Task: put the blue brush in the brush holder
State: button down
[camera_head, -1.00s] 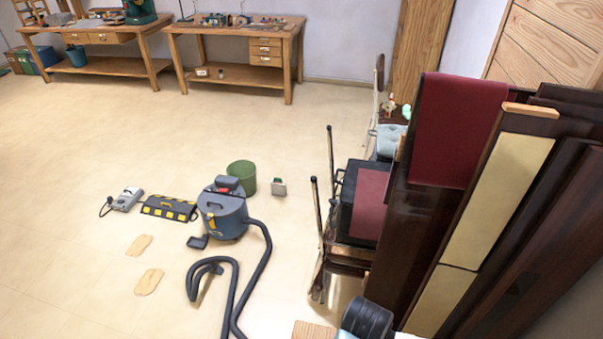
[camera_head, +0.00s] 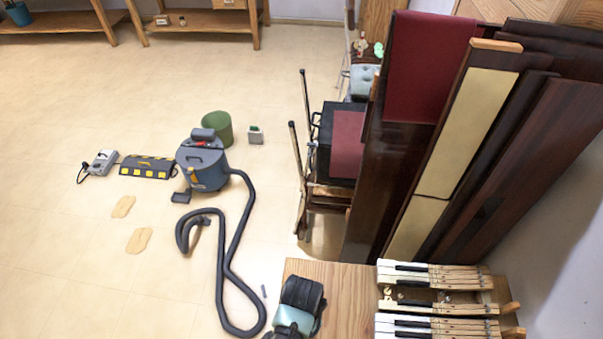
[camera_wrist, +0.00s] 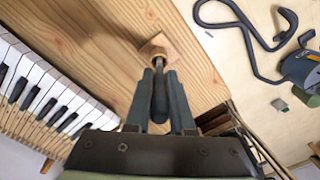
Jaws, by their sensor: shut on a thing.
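In the wrist view my gripper (camera_wrist: 160,75) is shut on a slim dark handle, which I take to be the blue brush (camera_wrist: 158,105). Its colour looks nearly black here. The thing lies between the two fingers, with its narrow end pointing at a small wooden block (camera_wrist: 152,46) on the wooden table top. This block may be the brush holder; I cannot tell whether the brush touches it or is in it. In the head view neither gripper fingers nor brush show; only part of my arm is at the bottom.
The wooden table (camera_head: 345,285) bears piano keys (camera_head: 430,275), which are left of my gripper in the wrist view (camera_wrist: 45,85). Tall dark panels (camera_head: 480,140) lean behind. A vacuum cleaner (camera_head: 205,165) with its hose is on the floor; open floor lies to the left.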

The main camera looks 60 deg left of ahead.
jog(key=shift+f, duration=0.8)
jog(key=shift+f, duration=0.15)
jog(key=c, duration=0.8)
grip_release()
